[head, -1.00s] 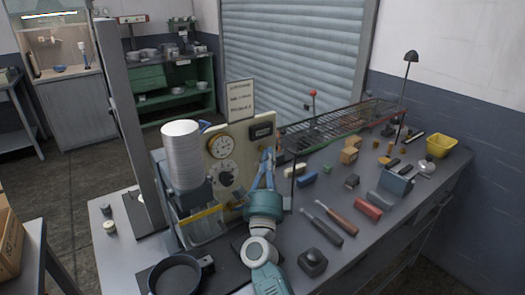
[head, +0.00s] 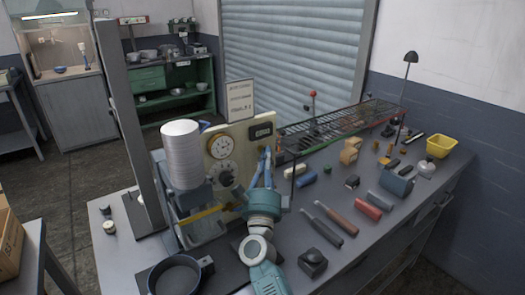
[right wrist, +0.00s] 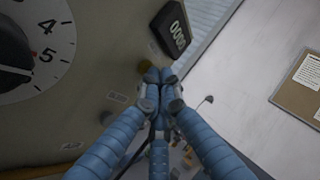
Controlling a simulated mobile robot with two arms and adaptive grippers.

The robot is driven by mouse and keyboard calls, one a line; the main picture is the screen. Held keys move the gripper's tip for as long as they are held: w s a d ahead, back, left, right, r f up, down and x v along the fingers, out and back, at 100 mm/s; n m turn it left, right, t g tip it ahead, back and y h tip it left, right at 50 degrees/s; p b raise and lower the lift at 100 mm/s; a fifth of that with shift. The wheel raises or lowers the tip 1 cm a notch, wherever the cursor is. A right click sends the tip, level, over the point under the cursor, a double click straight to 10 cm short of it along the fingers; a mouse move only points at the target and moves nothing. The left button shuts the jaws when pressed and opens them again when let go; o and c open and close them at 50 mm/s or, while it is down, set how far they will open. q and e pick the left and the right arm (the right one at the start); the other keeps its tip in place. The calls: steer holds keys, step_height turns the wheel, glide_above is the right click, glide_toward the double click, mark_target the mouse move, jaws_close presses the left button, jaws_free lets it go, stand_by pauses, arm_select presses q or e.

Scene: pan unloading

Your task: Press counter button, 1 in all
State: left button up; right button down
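A cream panel (head: 238,150) stands on the bench with dials on its face. My right gripper (head: 267,151) is in front of the panel, below the counter. In the right wrist view its blue fingers (right wrist: 158,76) meet at the tips, empty, close beside the knob and partly covering it. Contact cannot be told. My left gripper is out of view.
A tall white stack (head: 181,155) stands left of the panel. A black pan (head: 175,278) lies at the front. A wire rack (head: 340,124) rises to the right. Tools, blocks and a yellow bin (head: 441,146) occupy the bench's right side.

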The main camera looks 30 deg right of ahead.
steer(key=shift+s, duration=0.1)
stand_by(0.4)
steer(key=shift+s+p, duration=0.3)
steer(key=shift+s, duration=0.4)
steer(key=shift+s+d+p, duration=0.15)
steer(key=shift+s+p, duration=0.2)
steer(key=shift+s, duration=0.9)
steer(key=shift+s+d+p, duration=0.1)
steer(key=shift+s+p, duration=0.2)
steer(key=shift+s, duration=0.95)
